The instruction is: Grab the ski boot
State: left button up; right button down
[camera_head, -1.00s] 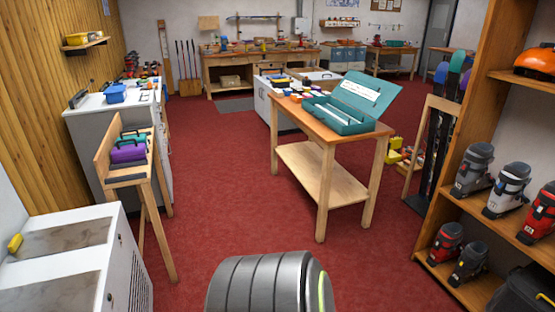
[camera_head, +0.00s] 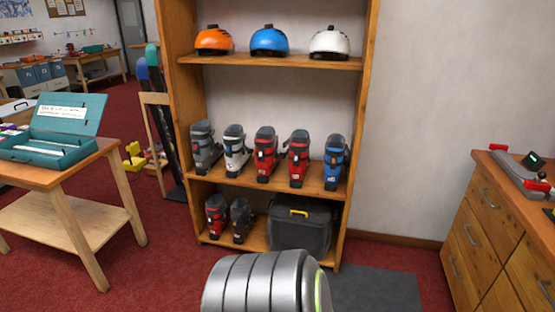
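Several ski boots stand upright on the middle shelf of a wooden rack (camera_head: 352,182): a grey boot (camera_head: 203,146), a white-and-dark boot (camera_head: 235,152), a red boot (camera_head: 265,154), another red boot (camera_head: 298,158) and a blue boot (camera_head: 335,162). Two smaller boots, one red and black (camera_head: 216,214) and one dark (camera_head: 240,220), stand on the bottom shelf. The task does not say which boot is meant. Neither of my grippers shows in the view.
Helmets in orange (camera_head: 214,40), blue (camera_head: 269,40) and white (camera_head: 329,41) sit on the top shelf. A black case (camera_head: 300,224) fills the bottom right. A wooden table (camera_head: 75,208) stands left, a drawer cabinet (camera_head: 490,225) right.

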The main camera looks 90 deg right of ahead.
aim_at(299, 143)
jog(key=z, duration=2.95)
jog(key=i, duration=0.05)
